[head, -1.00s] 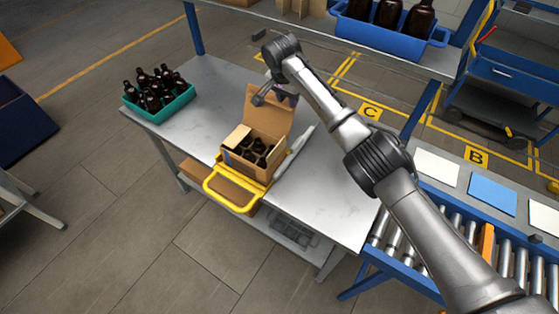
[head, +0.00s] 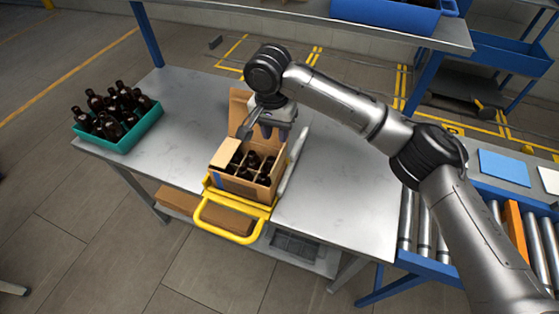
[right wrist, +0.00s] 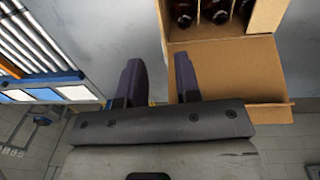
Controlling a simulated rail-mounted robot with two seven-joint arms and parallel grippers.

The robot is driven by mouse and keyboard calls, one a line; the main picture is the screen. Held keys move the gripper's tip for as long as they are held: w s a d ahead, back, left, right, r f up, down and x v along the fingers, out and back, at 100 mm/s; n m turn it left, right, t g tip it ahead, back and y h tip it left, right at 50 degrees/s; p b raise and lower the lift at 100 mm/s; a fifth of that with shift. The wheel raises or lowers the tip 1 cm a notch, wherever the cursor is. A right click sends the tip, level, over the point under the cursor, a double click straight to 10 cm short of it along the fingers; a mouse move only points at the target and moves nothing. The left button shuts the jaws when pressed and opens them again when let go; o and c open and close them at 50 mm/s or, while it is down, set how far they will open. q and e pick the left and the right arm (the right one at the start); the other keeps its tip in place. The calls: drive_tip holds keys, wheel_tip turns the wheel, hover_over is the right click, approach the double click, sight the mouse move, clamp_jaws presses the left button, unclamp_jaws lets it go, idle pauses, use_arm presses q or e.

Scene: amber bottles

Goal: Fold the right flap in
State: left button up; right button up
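The open cardboard box (head: 232,186) stands on the table with several dark bottles (head: 252,161) in its divided cells. Its left flap (head: 225,153) lies inward over part of the left side. The tall back flap (head: 240,108) stands up; in the right wrist view, a broad flap (right wrist: 235,65) extends from the bottles. The right flap is not clearly distinguishable. My right gripper (head: 257,131) is above the box's back part, in front of the back flap. In the right wrist view its fingers (right wrist: 158,72) are apart with nothing between them. My left gripper is out of view.
The box sits in a yellow-handled holder (head: 228,231). A pale strip (head: 294,160) lies along its right side. A teal crate (head: 148,128) of bottles stands on the left. The grey table (head: 335,215) is clear at right, beside a roller conveyor (head: 425,230).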

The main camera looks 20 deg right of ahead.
sight(279, 162)
drive_tip(key=f, duration=0.3)
drive_tip(key=f+b, duration=0.1)
drive_tip(key=f, duration=0.2)
drive_tip(key=f+b, duration=0.1)
drive_tip(key=f, duration=0.3)
drive_tip(key=shift+s+d, duration=0.2)
drive_tip(key=shift+d, duration=0.05)
drive_tip(key=shift+f, duration=0.7)
clamp_jaws()
